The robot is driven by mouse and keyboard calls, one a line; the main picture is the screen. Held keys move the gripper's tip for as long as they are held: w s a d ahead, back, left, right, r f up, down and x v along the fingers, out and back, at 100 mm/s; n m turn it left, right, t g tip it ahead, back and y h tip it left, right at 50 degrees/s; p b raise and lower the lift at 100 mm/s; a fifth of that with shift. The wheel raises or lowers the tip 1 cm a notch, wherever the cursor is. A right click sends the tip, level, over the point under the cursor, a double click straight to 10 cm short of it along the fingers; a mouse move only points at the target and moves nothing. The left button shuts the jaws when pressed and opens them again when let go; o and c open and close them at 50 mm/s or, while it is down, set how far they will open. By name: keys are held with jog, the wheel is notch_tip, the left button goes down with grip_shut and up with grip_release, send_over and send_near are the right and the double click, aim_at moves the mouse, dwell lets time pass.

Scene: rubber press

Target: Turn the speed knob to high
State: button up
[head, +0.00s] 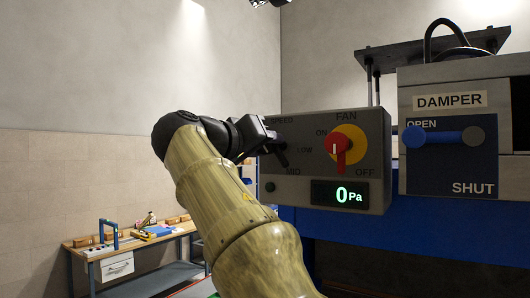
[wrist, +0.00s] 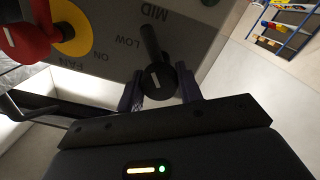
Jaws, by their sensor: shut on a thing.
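The speed knob (wrist: 158,78) is black, with a white mark on its round end and a dark bar (wrist: 149,40) reaching toward the printed LOW and MID labels; I cannot tell which of the two it points at. My gripper (wrist: 162,92) has its dark fingers on either side of the knob's round end and is shut on it. In the head view my gripper (head: 273,138) is at the upper left of the grey control panel (head: 288,192), and the knob's dark bar (head: 283,160) shows just below it. The HIGH label is not visible; my gripper and arm cover that part of the panel.
Right of the knob is a red fan switch (head: 338,152) on a yellow disc, above a display (head: 340,195) reading 0 Pa. Farther right is a damper panel with a blue handle (head: 432,136) toward OPEN. A workbench (head: 130,247) stands at the lower left.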

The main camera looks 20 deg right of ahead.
jog(key=m+b, duration=0.1)
jog(key=m, duration=0.2)
jog(key=shift+f+m+b, duration=0.15)
jog(key=shift+m+b, duration=0.15)
jog(key=shift+b, duration=0.05)
jog(key=m+b, duration=0.1)
jog(key=m, duration=0.3)
jog(key=shift+y, duration=0.3)
jog(key=m, duration=0.4)
jog(key=shift+m+b, duration=0.3)
jog(key=shift+b, duration=0.05)
jog(key=m, duration=0.4)
jog(key=shift+t, duration=0.4)
jog(key=o, duration=1)
